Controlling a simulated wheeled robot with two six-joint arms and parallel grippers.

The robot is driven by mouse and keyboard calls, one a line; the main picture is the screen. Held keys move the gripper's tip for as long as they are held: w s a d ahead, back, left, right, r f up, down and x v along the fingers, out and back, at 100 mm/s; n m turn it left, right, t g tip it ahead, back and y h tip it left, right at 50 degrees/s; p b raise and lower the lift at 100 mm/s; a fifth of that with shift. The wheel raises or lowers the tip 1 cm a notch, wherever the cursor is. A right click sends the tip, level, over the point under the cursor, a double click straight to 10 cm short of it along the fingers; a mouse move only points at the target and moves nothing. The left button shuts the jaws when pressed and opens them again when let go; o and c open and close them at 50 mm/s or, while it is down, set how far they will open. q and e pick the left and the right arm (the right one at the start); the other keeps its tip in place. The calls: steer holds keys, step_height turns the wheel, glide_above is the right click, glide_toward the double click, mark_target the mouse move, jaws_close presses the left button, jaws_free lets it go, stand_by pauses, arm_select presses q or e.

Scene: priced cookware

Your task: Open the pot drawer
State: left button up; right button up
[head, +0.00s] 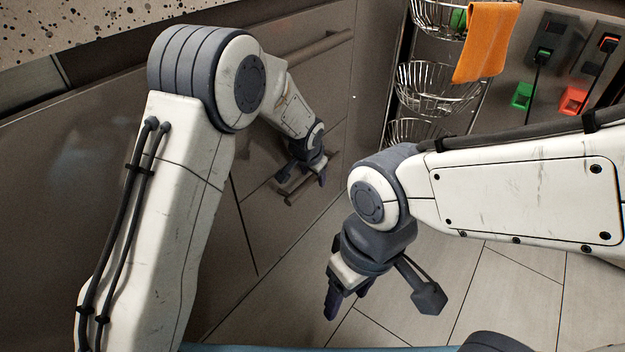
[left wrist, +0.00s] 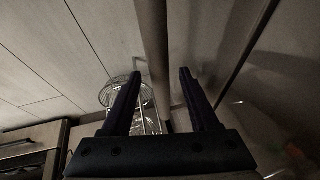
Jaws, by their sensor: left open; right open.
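The grey cabinet front (head: 80,175) fills the left of the head view, with a long upper handle bar (head: 322,44). A lower handle bar (head: 296,192) shows by my left gripper (head: 305,172), low on the front. I cannot tell which drawer holds the pots; no drawer stands visibly out. In the left wrist view a bar (left wrist: 154,50) runs between the two parted fingers of my left gripper (left wrist: 160,76); I cannot tell if they touch it. My right gripper (head: 346,293) is open and empty above the floor, pointing down.
A tiered wire basket rack (head: 430,85) with an orange cloth (head: 486,40) stands at the back right. Green and red items hang on a panel (head: 540,60) beside it. The tiled floor (head: 500,290) is clear in front of the cabinet.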

arm_select(q)
steer(key=shift+f, duration=0.1)
jaws_close()
stand_by(1.4)
